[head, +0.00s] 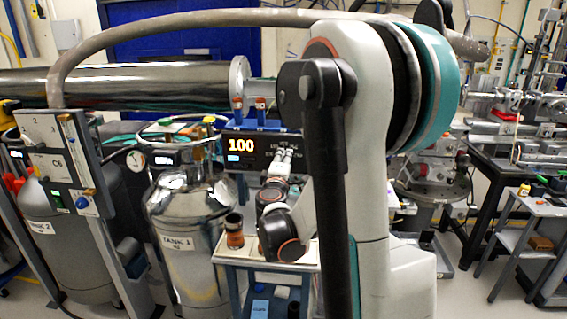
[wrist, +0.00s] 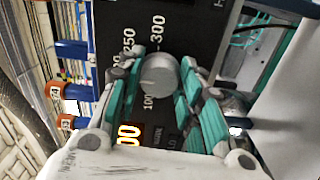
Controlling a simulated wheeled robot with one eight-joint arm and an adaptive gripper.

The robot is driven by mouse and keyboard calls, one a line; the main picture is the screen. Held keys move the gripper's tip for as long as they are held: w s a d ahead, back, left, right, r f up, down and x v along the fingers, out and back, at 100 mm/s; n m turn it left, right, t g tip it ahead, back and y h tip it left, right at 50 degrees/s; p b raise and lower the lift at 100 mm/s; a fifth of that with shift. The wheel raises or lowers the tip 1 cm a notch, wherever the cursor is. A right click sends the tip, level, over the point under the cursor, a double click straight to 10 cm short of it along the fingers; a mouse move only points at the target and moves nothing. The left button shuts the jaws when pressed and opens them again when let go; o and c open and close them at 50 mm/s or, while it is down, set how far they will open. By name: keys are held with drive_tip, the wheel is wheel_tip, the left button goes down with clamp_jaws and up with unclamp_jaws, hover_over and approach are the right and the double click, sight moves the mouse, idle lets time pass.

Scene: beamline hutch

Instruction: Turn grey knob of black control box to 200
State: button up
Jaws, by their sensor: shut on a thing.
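The black control box (head: 232,158) stands at the middle of the head view, and its orange display (head: 241,146) reads 100. In the wrist view the box face (wrist: 190,32) appears sideways, with printed marks 100, 250 and 300 around the grey knob (wrist: 159,74). The knob sits between the teal pads of my gripper (wrist: 162,82), one finger on each side, and my gripper is shut on it. The knob's pointer is too small to make out. In the head view my gripper (head: 286,156) is at the box front and hides the knob.
Steel tanks (head: 185,235) stand left of the box, with a panel rack (head: 75,165) further left. A long metal pipe (head: 150,85) runs behind. A small trolley (head: 232,258) is below the box. Blue and orange connectors (wrist: 75,107) sit along one box edge.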

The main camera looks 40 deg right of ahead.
idle(0.3)
drive_tip(key=o, duration=1.1)
drive_tip(key=shift+c, duration=0.2)
drive_tip(key=v, duration=1.2)
